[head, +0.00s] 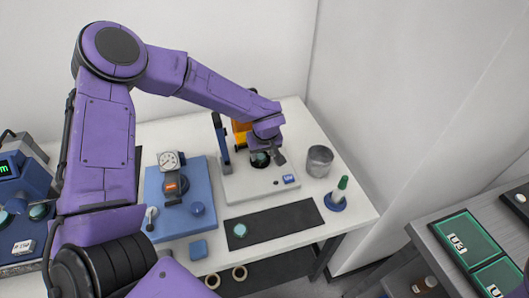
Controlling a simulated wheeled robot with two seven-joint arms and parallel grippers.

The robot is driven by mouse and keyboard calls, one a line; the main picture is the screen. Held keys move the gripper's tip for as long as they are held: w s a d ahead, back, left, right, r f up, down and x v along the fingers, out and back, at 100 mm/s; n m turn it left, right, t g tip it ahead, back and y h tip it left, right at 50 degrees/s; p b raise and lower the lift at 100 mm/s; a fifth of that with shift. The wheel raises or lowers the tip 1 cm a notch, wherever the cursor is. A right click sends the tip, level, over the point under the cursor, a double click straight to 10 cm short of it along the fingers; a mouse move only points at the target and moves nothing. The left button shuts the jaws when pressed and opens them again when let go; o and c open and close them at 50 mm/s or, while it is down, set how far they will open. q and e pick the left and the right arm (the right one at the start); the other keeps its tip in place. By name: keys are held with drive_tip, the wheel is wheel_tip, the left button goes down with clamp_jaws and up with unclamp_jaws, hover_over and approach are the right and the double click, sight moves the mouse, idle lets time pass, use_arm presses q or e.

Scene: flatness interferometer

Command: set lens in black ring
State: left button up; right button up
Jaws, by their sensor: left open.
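My left arm reaches over the white instrument base (235,186), and its gripper (268,153) points down there, open. Just below the gripper is a dark round ring (259,161) with a teal, glassy disc showing in it, seemingly the lens in the black ring. The fingers partly cover it, and I cannot tell whether the disc lies flat or whether a finger touches it. Another small pale teal disc (240,230) lies on the black mat (274,223) in front of the base. My right gripper is out of view.
An orange block (241,130) and a blue upright (221,138) stand behind the ring. The mat's right part is clear.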

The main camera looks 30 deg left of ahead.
use_arm(q)
drive_tip(key=shift+s+f+g, duration=0.3)
drive_tip(key=shift+s+f, duration=0.3)
drive_tip(key=shift+f, duration=0.05)
drive_tip(key=shift+w+r, duration=0.1)
drive_tip(key=shift+r, duration=0.2)
drive_tip(key=v, duration=1.1)
drive_tip(key=shift+w+b, duration=0.3)
drive_tip(key=shift+w, duration=0.05)
drive_tip(key=shift+r, duration=0.1)
